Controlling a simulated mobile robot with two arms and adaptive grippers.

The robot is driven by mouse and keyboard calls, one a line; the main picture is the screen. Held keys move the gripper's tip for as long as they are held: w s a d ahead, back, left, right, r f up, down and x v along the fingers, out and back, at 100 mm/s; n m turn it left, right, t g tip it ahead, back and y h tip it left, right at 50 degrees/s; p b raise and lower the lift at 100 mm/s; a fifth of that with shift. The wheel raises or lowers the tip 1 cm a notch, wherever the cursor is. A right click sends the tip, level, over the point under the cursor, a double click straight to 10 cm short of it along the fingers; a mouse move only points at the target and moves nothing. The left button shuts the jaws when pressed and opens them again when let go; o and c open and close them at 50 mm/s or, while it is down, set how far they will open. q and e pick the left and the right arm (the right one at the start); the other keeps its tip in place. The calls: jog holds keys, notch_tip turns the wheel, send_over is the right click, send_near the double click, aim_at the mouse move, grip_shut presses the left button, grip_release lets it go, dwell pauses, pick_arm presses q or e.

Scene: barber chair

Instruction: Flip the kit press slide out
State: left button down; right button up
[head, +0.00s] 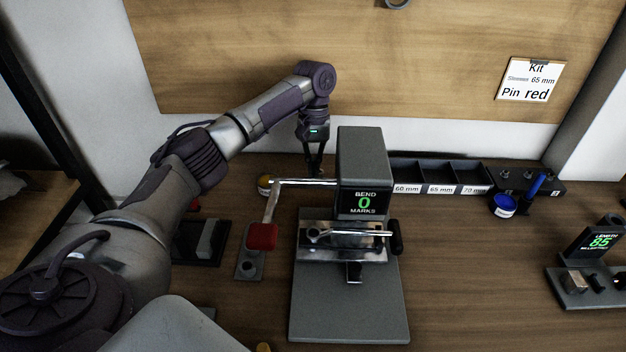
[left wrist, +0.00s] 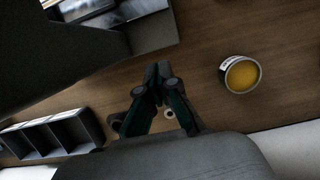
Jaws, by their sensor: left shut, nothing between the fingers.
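The kit press (head: 362,170) is a grey block on a grey base plate, with a display reading "BEND 0 MARKS". A lever with a red knob (head: 262,236) reaches out from its left side. A metal slide (head: 345,237) with a bar across it sits low on its front, with a black knob (head: 396,237) at the right. My left gripper (head: 315,172) is behind and left of the press, pointing down. In the left wrist view my left gripper (left wrist: 157,75) is shut and empty over the bare table. My right gripper is not in view.
A three-part bin (head: 441,176) marked 60, 65 and 70 mm stands right of the press. A blue pot (head: 503,205) and a length gauge (head: 594,250) are farther right. A yellow pot (left wrist: 241,74) is near my left gripper. A card (head: 530,80) reads "Pin red".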

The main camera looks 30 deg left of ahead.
aim_at(312, 218)
pick_arm(q)
jog(key=x, duration=0.7)
jog(key=shift+s+f+p, duration=0.1)
jog(key=shift+f+p, duration=0.1)
jog(key=shift+p, duration=0.15)
jog(key=shift+s+d+f+p, duration=0.2)
jog(key=shift+s+d+p, duration=0.15)
jog(key=shift+s, duration=0.25)
jog(key=shift+s+d+f+p, duration=0.15)
jog(key=shift+s+d+p, duration=0.2)
jog(key=shift+s, duration=0.2)
jog(key=shift+s+d, duration=0.4)
jog(key=shift+s, duration=0.2)
jog(key=shift+d+f, duration=0.1)
